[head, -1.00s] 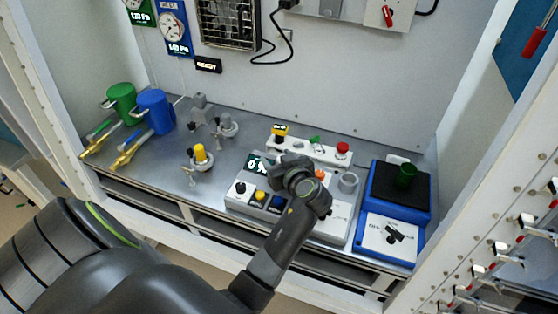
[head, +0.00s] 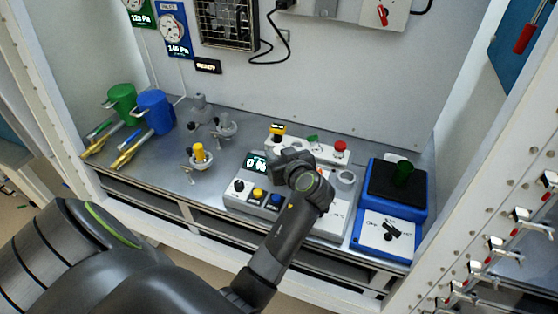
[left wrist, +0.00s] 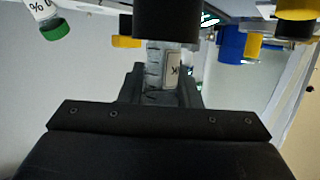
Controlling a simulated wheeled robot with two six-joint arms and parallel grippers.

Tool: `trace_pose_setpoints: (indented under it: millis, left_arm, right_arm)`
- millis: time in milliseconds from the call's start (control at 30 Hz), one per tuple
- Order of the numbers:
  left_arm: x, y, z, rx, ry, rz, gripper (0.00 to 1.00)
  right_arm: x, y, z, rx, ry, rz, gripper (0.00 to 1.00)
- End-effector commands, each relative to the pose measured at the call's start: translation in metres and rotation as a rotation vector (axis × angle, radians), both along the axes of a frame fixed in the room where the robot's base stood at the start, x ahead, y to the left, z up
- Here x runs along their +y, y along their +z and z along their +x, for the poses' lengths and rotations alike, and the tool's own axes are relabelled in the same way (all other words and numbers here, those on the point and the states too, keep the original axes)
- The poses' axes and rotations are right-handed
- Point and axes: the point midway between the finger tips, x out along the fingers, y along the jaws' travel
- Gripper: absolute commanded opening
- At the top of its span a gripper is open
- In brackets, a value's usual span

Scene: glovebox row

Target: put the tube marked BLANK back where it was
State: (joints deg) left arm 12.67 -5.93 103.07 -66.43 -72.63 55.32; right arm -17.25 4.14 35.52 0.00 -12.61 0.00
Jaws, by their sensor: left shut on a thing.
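My left gripper (head: 285,160) is over the middle of the bench, just in front of the white rack (head: 300,148). In the left wrist view my left gripper (left wrist: 162,85) is shut on a clear tube (left wrist: 156,68) with a black end or cap (left wrist: 168,20). Its label shows a "K"; the rest of the marking is hidden by the fingers. The rack holds a yellow-topped item (head: 277,130), a green one (head: 313,139) and a red one (head: 340,147). The tube's place in the rack cannot be made out. My right gripper is not in view.
A grey control box (head: 237,200) with a display and buttons stands beneath my left arm. A grey round cup (head: 346,178) is to its right, then a blue-framed device (head: 373,220). Clamp stands and green and blue canisters (head: 155,110) stand on the left.

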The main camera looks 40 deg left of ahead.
Motion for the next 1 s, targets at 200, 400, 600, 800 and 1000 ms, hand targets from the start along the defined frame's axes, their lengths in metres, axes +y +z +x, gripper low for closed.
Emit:
trace_pose_setpoints:
  millis: [200, 400, 600, 800, 1000]
  left_arm:
    - [0.0, 0.047, 0.001, -0.012, 0.0, 0.002, 0.05]
    - [0.0, 0.074, 0.001, -0.008, 0.0, 0.002, 0.05]
    - [-0.001, 0.081, 0.001, -0.004, -0.014, 0.001, 0.05]
    - [-0.024, 0.092, 0.005, -0.01, -0.198, -0.003, 0.05]
    - [-0.063, 0.117, 0.006, -0.014, -0.494, 0.001, 0.05]
  right_arm:
    - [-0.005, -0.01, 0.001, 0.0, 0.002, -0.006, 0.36]
    - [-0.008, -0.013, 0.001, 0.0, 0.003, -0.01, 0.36]
    - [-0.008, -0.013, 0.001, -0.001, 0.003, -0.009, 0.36]
    - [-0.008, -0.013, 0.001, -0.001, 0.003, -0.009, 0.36]
    - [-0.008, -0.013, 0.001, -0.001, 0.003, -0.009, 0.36]
